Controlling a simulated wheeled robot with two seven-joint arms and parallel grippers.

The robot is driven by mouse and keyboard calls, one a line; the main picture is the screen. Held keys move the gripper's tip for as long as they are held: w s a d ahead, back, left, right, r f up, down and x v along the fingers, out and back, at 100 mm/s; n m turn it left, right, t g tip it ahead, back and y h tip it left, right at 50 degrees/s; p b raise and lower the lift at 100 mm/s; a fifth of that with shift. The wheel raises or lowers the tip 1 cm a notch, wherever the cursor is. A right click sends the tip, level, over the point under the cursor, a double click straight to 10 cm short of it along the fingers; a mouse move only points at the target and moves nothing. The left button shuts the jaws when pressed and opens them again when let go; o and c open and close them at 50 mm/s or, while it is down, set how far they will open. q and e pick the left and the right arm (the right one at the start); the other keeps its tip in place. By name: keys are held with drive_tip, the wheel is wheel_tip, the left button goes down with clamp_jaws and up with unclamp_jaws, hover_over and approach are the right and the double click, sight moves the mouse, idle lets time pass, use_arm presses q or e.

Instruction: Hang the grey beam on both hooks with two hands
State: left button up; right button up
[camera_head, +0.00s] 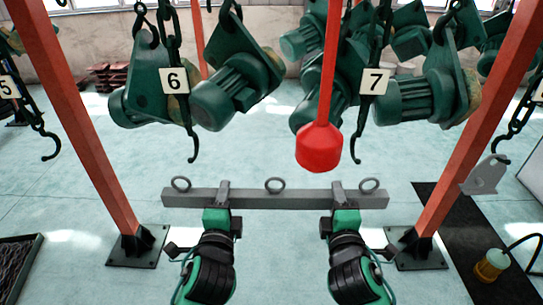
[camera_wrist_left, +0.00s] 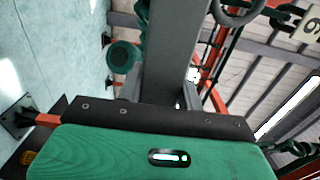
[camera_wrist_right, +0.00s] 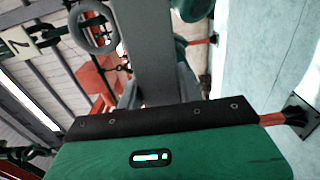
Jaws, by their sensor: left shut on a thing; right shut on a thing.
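The grey beam (camera_head: 272,199) is roughly level, with two outer rings (camera_head: 180,184) (camera_head: 369,186) and a middle ring (camera_head: 274,186) on top. My left gripper (camera_head: 222,196) is shut on the beam left of the middle ring. My right gripper (camera_head: 338,196) is shut on it to the right. The beam also shows in the left wrist view (camera_wrist_left: 168,50) and right wrist view (camera_wrist_right: 150,55). The hook by tag 6 (camera_head: 193,148) and the hook by tag 7 (camera_head: 357,148) hang on chains. In the head view their tips appear above the outer rings, apart from them.
Red posts stand at left (camera_head: 76,120) and right (camera_head: 474,120). A red weight (camera_head: 319,147) hangs between the two hooks. Green motors (camera_head: 237,88) hang behind. More hooks hang at far left (camera_head: 50,146) and far right (camera_head: 500,152).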

use_arm(q)
drive_tip(key=shift+s+r, duration=0.1)
drive_tip(key=shift+s, duration=0.05)
use_arm(e)
drive_tip(key=shift+s+r, duration=0.1)
drive_tip(key=shift+s, duration=0.05)
use_arm(q)
drive_tip(key=shift+a, duration=0.1)
